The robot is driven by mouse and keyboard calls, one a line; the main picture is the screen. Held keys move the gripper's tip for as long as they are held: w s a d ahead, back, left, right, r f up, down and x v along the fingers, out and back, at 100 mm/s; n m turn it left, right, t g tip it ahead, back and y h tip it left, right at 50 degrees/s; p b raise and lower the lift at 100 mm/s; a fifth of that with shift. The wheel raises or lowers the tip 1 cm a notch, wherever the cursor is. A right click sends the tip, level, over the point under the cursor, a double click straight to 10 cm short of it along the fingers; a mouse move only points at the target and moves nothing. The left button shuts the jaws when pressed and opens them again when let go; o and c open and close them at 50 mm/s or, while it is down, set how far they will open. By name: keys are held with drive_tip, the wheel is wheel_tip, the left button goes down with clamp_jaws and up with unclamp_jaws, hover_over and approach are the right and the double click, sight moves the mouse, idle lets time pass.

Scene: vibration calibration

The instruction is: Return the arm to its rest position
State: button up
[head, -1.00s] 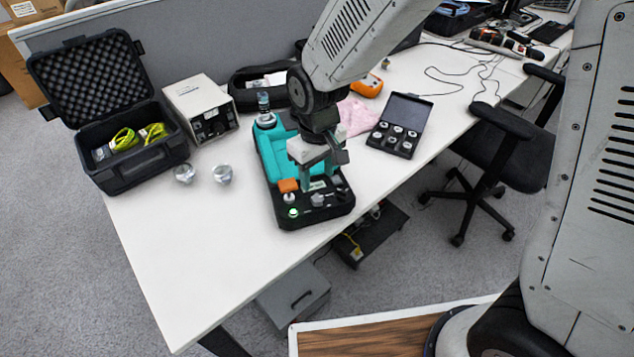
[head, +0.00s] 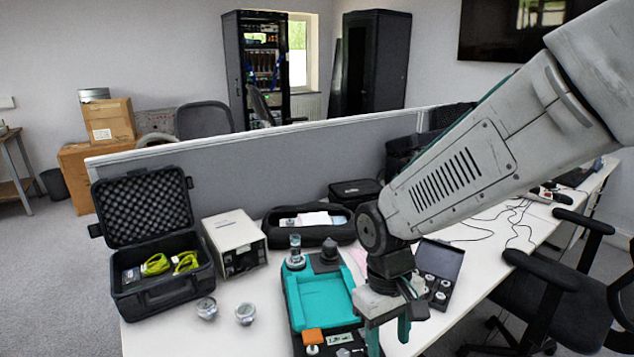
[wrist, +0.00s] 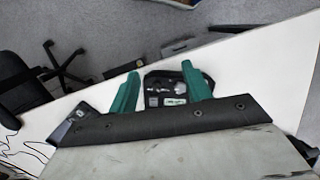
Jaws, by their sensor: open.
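My gripper (head: 389,338) hangs at the end of my arm over the right edge of the teal and black calibrator (head: 322,296) in the head view. In the wrist view my gripper's teal fingers (wrist: 158,90) are spread apart with nothing between them. Beyond them, below, is the calibrator's black panel (wrist: 162,88) with small fittings. In the head view, the arm covers part of the table and the lower edge cuts off the calibrator's front. An orange block (head: 313,336) sits on the panel.
An open black case (head: 162,293) with yellow-green cables, a white box (head: 234,243) and two metal pieces (head: 245,314) stand left. An open sensor case (head: 437,265) lies right of my gripper. A grey partition (head: 270,167) runs behind the table; a chair (head: 570,295) is right.

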drive_tip(key=s+d+r+m+t, duration=0.3)
drive_tip(key=s+d+r+m, duration=0.2)
drive_tip(key=s+d+r, duration=0.8)
drive_tip(key=shift+d+r+y, duration=0.4)
drive_tip(key=shift+d+r, duration=0.15)
drive_tip(key=shift+d, duration=0.1)
idle(1.0)
